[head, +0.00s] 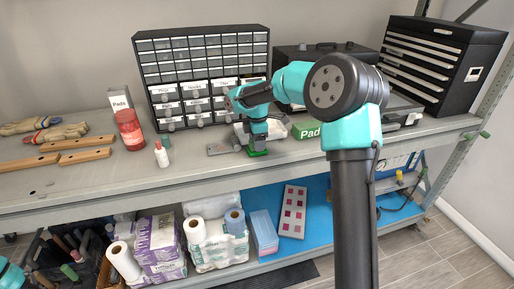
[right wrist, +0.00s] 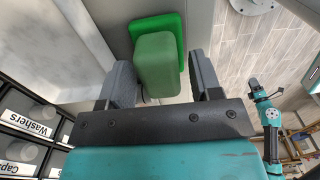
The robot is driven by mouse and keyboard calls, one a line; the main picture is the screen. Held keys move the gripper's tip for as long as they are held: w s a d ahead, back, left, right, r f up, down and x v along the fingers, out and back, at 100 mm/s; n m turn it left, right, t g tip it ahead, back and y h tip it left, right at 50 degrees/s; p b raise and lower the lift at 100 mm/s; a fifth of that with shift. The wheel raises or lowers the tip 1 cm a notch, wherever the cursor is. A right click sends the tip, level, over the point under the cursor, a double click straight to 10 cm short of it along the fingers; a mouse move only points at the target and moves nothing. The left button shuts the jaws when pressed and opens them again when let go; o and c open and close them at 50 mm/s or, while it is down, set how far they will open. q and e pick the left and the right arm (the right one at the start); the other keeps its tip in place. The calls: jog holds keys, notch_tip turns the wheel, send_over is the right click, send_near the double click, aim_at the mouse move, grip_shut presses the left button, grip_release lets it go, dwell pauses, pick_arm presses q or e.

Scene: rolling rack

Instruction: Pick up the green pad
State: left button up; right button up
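The green pad (head: 257,152) sits on the grey shelf top, below the tip of my right arm in the head view. In the right wrist view it shows as a dull green block (right wrist: 158,62) on a wider bright green part (right wrist: 152,24). My right gripper (right wrist: 163,75) is open, with one dark finger on each side of the block and a visible gap at both sides. In the head view the right gripper (head: 256,143) is just above the pad. A small part of my left arm shows at the lower left of the head view; its fingers cannot be made out.
A black drawer cabinet (head: 203,75) stands behind the pad. A green box labelled Pad (head: 307,131) is to its right, and a flat grey metal piece (head: 222,148) to its left. A white bottle (head: 161,155) and red jar (head: 130,130) stand further left. The shelf's front strip is clear.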

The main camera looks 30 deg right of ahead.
jog(key=c, duration=0.9)
jog(key=shift+r, duration=1.6)
jog(key=shift+s+a+r, duration=0.15)
jog(key=shift+r, duration=0.05)
jog(key=s+a, duration=0.2)
jog(key=s, duration=0.2)
jog(key=s+a+r, duration=0.1)
jog(key=s+a, duration=0.2)
jog(key=s, duration=0.2)
jog(key=s+a, duration=0.3)
jog(key=s, duration=0.1)
jog(key=shift+s+r, duration=0.15)
jog(key=shift+r, duration=0.05)
